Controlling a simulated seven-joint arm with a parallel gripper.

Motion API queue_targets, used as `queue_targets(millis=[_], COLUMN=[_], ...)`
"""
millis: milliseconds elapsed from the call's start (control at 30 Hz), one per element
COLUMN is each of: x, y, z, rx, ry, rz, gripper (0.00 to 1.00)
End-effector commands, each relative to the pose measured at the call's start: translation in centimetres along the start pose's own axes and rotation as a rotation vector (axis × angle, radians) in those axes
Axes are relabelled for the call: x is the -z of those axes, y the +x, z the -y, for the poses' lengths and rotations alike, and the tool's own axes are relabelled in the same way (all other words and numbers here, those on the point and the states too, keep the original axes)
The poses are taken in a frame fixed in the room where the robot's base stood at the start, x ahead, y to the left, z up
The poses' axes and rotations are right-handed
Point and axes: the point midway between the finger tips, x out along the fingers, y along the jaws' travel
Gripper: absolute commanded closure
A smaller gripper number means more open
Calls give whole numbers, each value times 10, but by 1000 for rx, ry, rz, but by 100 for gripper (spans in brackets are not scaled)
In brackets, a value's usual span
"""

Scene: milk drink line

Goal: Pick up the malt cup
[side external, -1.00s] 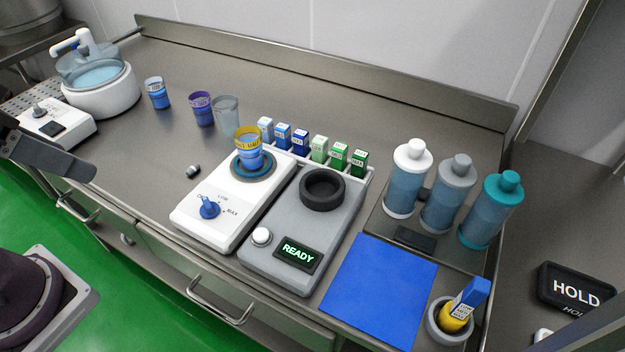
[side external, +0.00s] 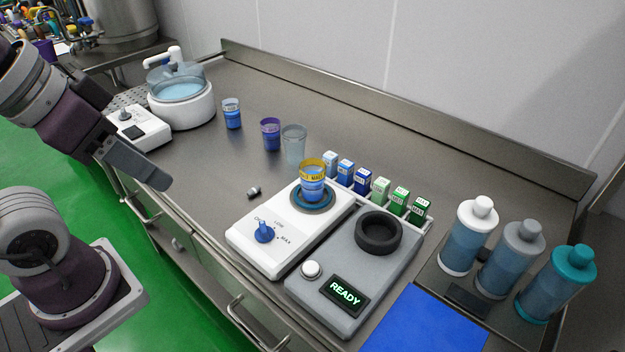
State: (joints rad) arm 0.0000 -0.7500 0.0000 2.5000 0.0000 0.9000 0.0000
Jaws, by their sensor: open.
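The cup with the yellow band (side external: 313,181) appears to be the malt cup; its small label is hard to read. It stands upright on the round dark pad (side external: 313,200) of the white dial unit (side external: 263,246), with blue showing in its lower part. My gripper (side external: 160,180) is at the left, over the counter's front edge, well apart from the cup. It is open and empty. One finger shows clearly; the other is mostly hidden.
A clear cup (side external: 293,143), purple cup (side external: 270,134) and blue cup (side external: 232,113) stand behind left. Several small cartons (side external: 362,181) line up right of the malt cup. A grey READY unit (side external: 350,268) adjoins the dial unit. A small metal piece (side external: 254,192) lies on otherwise clear counter.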

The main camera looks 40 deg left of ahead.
Motion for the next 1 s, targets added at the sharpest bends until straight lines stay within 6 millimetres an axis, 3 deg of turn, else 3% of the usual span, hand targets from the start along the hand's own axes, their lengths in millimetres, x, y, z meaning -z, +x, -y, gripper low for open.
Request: queue_targets(millis=[467,567,833,933,1000], x=[0,0,0,6,16], y=[0,0,0,-9,-26], z=[0,0,0,0,0], rx=[0,0,0,0,0], ry=[0,0,0,0,0], rz=[0,0,0,-4,-7], gripper=[47,28,28,28,28])
